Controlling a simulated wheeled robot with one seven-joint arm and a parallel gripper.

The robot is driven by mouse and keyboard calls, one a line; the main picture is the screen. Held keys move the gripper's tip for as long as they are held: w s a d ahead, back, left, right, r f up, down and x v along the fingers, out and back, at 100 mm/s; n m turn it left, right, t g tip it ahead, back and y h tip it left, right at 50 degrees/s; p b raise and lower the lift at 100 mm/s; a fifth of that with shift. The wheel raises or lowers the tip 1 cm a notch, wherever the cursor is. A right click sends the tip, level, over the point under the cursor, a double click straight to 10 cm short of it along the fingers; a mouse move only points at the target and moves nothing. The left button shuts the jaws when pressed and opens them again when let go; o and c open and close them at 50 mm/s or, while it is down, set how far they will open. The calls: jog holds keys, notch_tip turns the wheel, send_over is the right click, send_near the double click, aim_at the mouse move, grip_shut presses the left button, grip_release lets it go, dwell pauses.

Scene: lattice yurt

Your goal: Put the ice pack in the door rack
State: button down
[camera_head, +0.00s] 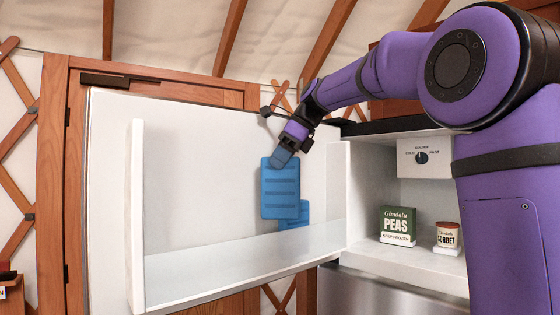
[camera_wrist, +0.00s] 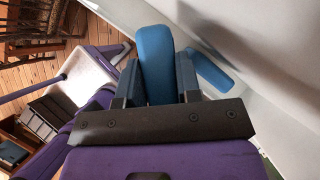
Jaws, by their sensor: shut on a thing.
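A blue ribbed ice pack (camera_head: 280,190) hangs upright from my gripper (camera_head: 285,157) in the head view. In the wrist view my gripper (camera_wrist: 159,82) is shut on this ice pack (camera_wrist: 155,55), with a finger on each side. The door rack (camera_head: 235,262) is a long shelf with a clear front wall on the inside of the open freezer door (camera_head: 220,135). The held pack is above the rack's right half, its lower edge near the top of the front wall. A second blue pack (camera_head: 297,222) shows lower and behind, partly hidden, and also in the wrist view (camera_wrist: 209,70).
The open freezer compartment (camera_head: 435,190) is at right, holding a green peas box (camera_head: 397,226), a sorbet tub (camera_head: 447,235) and a control dial (camera_head: 422,158). The rack's left half looks empty, bounded by a white end wall (camera_head: 137,215).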

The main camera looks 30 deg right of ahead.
jog(key=shift+f, duration=0.55)
jog(key=c, duration=0.8)
grip_release()
jog(key=v, duration=1.3)
jog(key=shift+w+a+r, duration=0.2)
jog(key=shift+a, duration=0.05)
